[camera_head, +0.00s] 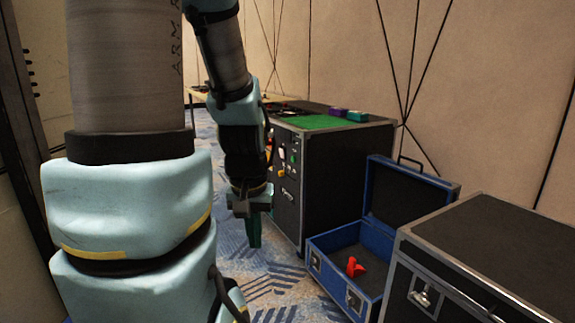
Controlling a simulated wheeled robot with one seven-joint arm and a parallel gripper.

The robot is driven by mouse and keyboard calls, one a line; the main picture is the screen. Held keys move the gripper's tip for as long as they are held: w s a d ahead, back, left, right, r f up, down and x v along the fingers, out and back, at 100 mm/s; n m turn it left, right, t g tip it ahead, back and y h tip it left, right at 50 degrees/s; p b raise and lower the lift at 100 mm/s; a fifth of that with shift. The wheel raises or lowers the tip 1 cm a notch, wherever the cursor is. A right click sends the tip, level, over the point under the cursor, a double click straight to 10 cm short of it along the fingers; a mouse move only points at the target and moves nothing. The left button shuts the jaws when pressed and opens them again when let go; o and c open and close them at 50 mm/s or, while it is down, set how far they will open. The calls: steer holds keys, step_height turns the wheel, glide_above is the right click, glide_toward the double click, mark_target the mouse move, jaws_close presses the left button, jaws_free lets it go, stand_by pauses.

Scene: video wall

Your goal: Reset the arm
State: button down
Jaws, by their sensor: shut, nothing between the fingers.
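My arm, in light blue and grey, fills the left of the head view and bends down towards the middle. My gripper (254,230) hangs at its end, pointing down over the patterned carpet. Its teal fingers are together with nothing between them. It is in front of the black cabinet's left side and left of the open blue case, apart from both as far as I can see.
A black cabinet (345,170) with a green top mat (312,122) stands behind. An open blue case (377,240) holds a red object (355,267). A closed black case (490,250) is at the front right. Blue carpet (262,288) is bare below my gripper.

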step_height(320, 180, up, 24)
steer(key=p, duration=2.1)
steer(key=shift+f, duration=0.1)
